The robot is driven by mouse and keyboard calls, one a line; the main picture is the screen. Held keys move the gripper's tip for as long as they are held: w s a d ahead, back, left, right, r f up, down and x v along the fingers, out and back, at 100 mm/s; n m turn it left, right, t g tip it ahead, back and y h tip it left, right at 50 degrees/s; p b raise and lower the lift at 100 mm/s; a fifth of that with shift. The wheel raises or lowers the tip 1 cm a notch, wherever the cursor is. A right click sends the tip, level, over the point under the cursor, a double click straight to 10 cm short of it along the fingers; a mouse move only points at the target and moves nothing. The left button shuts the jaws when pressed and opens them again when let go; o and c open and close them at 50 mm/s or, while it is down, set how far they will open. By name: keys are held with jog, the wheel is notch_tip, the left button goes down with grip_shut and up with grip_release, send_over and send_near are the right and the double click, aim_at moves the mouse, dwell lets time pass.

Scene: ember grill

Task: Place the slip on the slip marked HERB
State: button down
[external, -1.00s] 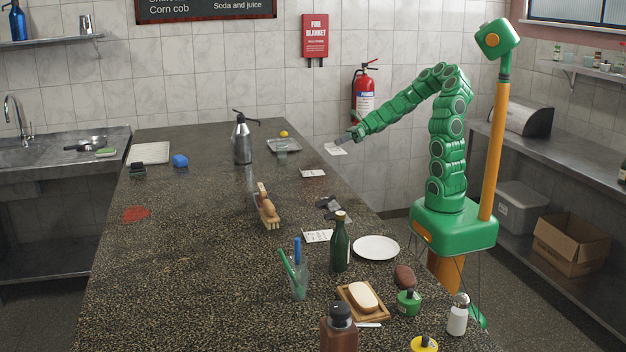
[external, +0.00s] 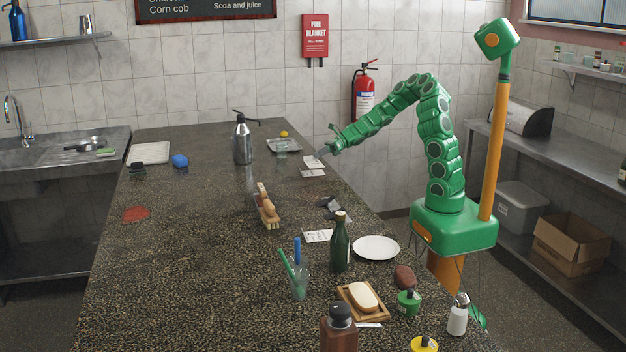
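My gripper (external: 325,154) is over the far right part of the counter, shut on a white paper slip (external: 311,161). The held slip appears just behind or above another white slip (external: 313,173) on the counter; I cannot tell whether they touch. A third white slip (external: 318,236) with dark marks lies nearer, left of the green bottle. The writing on the slips is too small to read, so I cannot tell which is marked HERB.
A metal tray (external: 292,146) with a glass lies behind the held slip. A metal spray bottle (external: 242,140) stands to its left. A brush (external: 266,208), dark clips (external: 328,205), the green bottle (external: 340,245) and a white plate (external: 376,248) are nearer. The left middle of the counter is mostly clear.

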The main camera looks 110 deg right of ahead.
aim_at(318, 169)
jog(key=shift+w+d+f, duration=0.3)
jog(key=shift+w+f, duration=0.1)
jog(key=shift+f, duration=1.65)
jog(key=shift+f, duration=0.15)
jog(key=c, duration=1.8)
grip_release()
jog(key=shift+c, duration=0.2)
jog(key=o, duration=0.4)
jog(key=shift+s+r, duration=0.2)
jog(key=v, duration=1.1)
jog(key=shift+s, duration=0.3)
jog(key=shift+r, duration=0.1)
